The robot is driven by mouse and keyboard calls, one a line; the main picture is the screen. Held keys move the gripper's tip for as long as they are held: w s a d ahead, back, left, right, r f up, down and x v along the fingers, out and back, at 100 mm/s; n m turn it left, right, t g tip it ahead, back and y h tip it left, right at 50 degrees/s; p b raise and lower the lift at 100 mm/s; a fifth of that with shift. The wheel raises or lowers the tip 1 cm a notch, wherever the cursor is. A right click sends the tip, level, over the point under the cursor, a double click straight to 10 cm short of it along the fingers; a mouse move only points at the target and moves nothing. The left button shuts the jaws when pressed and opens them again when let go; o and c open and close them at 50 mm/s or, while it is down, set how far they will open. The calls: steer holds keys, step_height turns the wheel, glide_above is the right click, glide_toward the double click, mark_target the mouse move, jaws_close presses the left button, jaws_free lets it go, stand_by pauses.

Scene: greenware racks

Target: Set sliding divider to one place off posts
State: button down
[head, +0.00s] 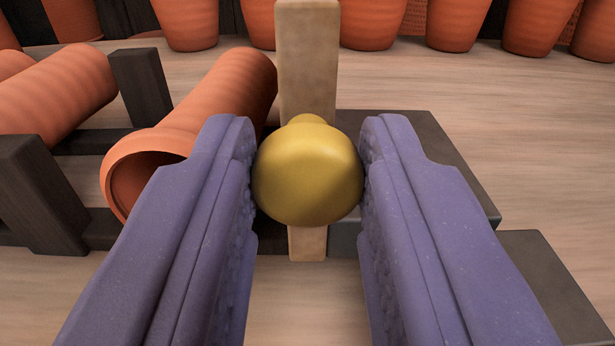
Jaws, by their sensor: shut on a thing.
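My gripper (308,188) has two purple fingers and is shut on a round yellow knob (308,175) in the middle of the head view. Behind the knob stands an upright pale wooden board (307,60), which looks like the sliding divider; the knob seems to be on its near face and hides its middle. Dark posts (141,86) stand to the left, with another dark post (42,195) nearer. An orange pot (205,125) lies on its side just left of the divider, its open mouth toward me, partly hidden by the left finger.
More orange pots (60,95) lie at the left between the posts. Upright pots (460,22) line the back. The pale wooden surface (540,130) is clear at right.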

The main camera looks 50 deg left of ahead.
steer(key=s+a+b, duration=0.3)
steer(key=s, duration=0.1)
steer(key=shift+a, duration=0.15)
steer(key=shift+w, duration=0.15)
steer(key=c, duration=0.8)
jaws_free()
steer(key=b+v, duration=0.1)
steer(key=v, duration=0.7)
steer(key=shift+w, duration=0.1)
steer(key=shift+b, duration=0.3)
